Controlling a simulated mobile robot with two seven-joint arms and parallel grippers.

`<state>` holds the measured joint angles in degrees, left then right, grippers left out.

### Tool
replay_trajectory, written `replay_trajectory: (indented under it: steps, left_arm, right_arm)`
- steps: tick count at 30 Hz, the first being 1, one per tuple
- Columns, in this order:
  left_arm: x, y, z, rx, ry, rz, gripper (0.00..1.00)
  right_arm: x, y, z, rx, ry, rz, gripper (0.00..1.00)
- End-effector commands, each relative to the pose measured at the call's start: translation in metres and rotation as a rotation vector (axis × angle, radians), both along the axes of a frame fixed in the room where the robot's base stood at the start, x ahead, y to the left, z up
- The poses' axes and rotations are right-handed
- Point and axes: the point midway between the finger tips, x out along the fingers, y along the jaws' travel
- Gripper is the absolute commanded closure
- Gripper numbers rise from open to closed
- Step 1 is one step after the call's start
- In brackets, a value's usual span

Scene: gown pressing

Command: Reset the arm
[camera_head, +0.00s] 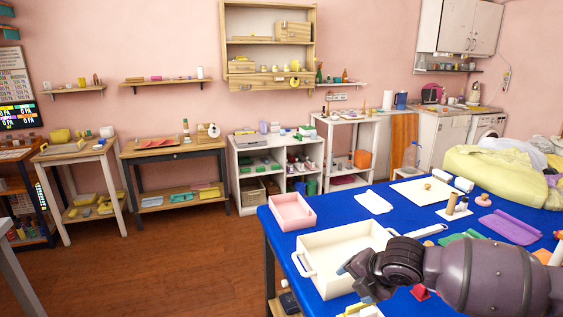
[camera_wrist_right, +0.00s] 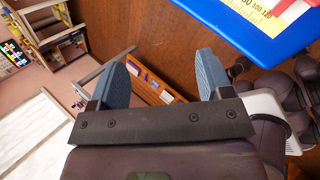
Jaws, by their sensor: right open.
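My right arm reaches in from the right over the blue-topped table (camera_head: 349,206) in the head view. Its gripper (camera_head: 352,279) is above the near part of the table, by the white tray, and is seen only in part. In the right wrist view the gripper (camera_wrist_right: 162,78) has its two blue-grey fingers spread wide apart. Nothing is between them; the wooden floor shows behind. My left gripper is not in view.
A white tray (camera_head: 312,247) with handles and a pink tray (camera_head: 291,207) stand at the table's left side. A purple cloth (camera_head: 511,226) and a yellow cloth heap (camera_head: 497,171) lie farther right. The wooden floor (camera_head: 170,260) left of the table is clear.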

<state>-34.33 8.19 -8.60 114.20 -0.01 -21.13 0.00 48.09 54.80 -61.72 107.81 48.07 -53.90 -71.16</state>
Motion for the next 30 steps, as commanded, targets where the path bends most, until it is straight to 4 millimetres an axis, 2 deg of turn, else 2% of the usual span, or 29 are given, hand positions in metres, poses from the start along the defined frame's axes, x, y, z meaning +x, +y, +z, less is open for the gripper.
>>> replay_trajectory:
  steps: [3,7,10,14,17,23,30]
  left_arm:
    - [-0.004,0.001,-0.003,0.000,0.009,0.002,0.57]
    - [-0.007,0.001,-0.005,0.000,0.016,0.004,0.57]
    - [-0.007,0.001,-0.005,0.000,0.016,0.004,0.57]
    - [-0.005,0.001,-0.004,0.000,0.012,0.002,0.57]
    - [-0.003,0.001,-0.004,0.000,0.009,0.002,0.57]
    - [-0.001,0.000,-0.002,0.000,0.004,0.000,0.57]
    - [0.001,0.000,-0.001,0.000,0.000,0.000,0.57]
  right_arm:
    - [0.005,0.028,0.010,0.214,-0.033,-0.127,0.27]
    - [0.005,0.054,0.020,0.479,-0.037,-0.267,0.27]
    - [0.001,0.067,0.024,0.698,-0.017,-0.379,0.27]
    - [-0.006,0.072,0.026,0.957,0.021,-0.517,0.27]
    - [-0.013,0.067,0.022,1.121,0.049,-0.614,0.27]
    - [-0.031,0.039,0.003,1.373,0.077,-0.807,0.27]
    - [-0.068,-0.012,-0.042,1.527,0.048,-1.045,0.27]
